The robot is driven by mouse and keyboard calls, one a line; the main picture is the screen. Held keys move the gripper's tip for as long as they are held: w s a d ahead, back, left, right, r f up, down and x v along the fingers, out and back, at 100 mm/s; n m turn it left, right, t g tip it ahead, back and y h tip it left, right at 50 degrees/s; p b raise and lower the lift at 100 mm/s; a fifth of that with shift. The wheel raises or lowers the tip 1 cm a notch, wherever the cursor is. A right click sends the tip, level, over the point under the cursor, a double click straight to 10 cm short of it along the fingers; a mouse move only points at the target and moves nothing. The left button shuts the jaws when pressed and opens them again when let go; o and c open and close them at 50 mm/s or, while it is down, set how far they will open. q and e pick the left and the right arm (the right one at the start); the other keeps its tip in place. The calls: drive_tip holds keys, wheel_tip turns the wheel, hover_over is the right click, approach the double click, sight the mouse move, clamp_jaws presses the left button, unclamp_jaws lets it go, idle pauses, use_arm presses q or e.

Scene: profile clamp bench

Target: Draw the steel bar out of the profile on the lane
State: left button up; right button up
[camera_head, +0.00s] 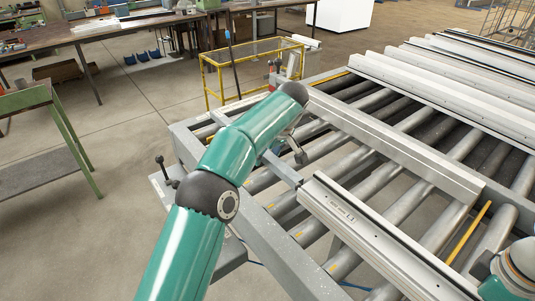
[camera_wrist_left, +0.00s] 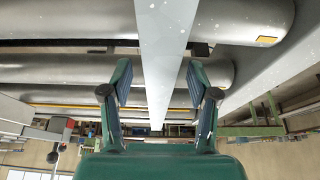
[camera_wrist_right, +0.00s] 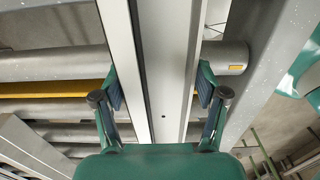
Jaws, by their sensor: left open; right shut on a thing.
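The pale profile (camera_head: 375,240) lies on the roller lane in the head view. The grey steel bar (camera_head: 281,168) sticks out of its far left end. My left gripper (camera_wrist_left: 157,68) is open, with one finger on each side of the bar (camera_wrist_left: 163,45), a gap showing on both sides. In the head view its arm hides most of the hand. My right gripper (camera_wrist_right: 157,72) is shut on the profile (camera_wrist_right: 165,60), which runs between its fingers in the right wrist view. The right hand is outside the head view; only part of the arm shows at lower right.
The lane has a grey frame (camera_head: 270,245) and several metal rollers (camera_head: 345,170). Another long profile (camera_head: 400,150) lies beyond on the lane, with more (camera_head: 450,95) at the upper right. A yellow rail cage (camera_head: 213,80) stands behind; a green-legged table (camera_head: 40,130) stands left.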

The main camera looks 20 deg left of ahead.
use_arm(q)
drive_tip(key=shift+r, duration=0.1)
drive_tip(key=shift+v, duration=3.55)
drive_tip(key=shift+s+d, duration=0.1)
use_arm(e)
drive_tip(key=o, duration=1.9)
drive_tip(key=shift+c, duration=0.2)
drive_tip(key=shift+r, duration=0.1)
